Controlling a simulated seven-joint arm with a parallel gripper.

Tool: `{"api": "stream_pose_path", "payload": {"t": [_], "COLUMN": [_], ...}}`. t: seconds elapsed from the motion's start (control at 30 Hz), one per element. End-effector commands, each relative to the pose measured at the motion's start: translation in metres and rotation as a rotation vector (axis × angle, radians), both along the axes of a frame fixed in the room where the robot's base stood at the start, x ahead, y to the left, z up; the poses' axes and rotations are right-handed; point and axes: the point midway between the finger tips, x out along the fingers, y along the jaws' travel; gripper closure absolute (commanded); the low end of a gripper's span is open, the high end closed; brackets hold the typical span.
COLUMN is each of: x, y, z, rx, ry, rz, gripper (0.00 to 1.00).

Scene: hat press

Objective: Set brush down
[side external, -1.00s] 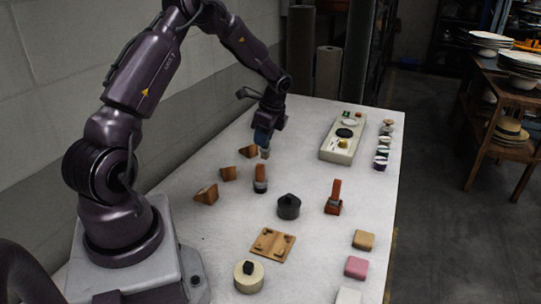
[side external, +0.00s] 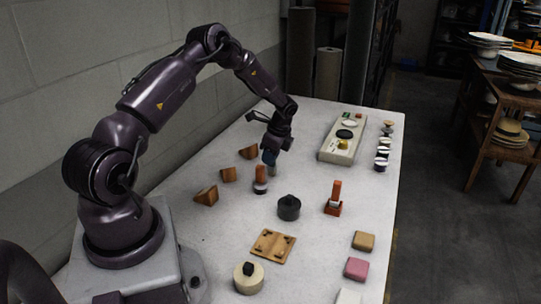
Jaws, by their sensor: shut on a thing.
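My gripper (side external: 270,153) is shut on a small upright thing with a blue upper part and a paler lower end, which I take to be the brush (side external: 271,168). It is small in the picture and my fingers partly cover it. It is above the table, just behind an orange-handled tool (side external: 261,174) with a dark and white base. I cannot tell whether the brush's lower end touches the table (side external: 225,240).
Wooden wedges (side external: 206,195) stand at left. A black lidded pot (side external: 288,208), an orange stand (side external: 333,206) and a wooden plate with pegs (side external: 273,246) are nearer. A long pale tray (side external: 328,155) lies behind right.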

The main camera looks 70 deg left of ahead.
Motion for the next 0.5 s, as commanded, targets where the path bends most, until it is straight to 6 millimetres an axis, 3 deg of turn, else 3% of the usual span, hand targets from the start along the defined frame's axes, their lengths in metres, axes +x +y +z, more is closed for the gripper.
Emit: {"api": "stream_pose_path", "payload": {"t": [0.03,0.07,0.17,0.5], "x": [0.0001,0.0001,0.0000,0.0001], "y": [-0.0002,-0.0002,-0.0002,0.0001], "z": [-0.0019,-0.0022,-0.0018,0.0019], "rx": [-0.001,0.000,0.000,-0.001], "ry": [0.001,0.000,0.000,-0.001], "rz": [-0.001,0.000,0.000,0.000], "gripper": [1.00,0.77,0.54,0.54]}}
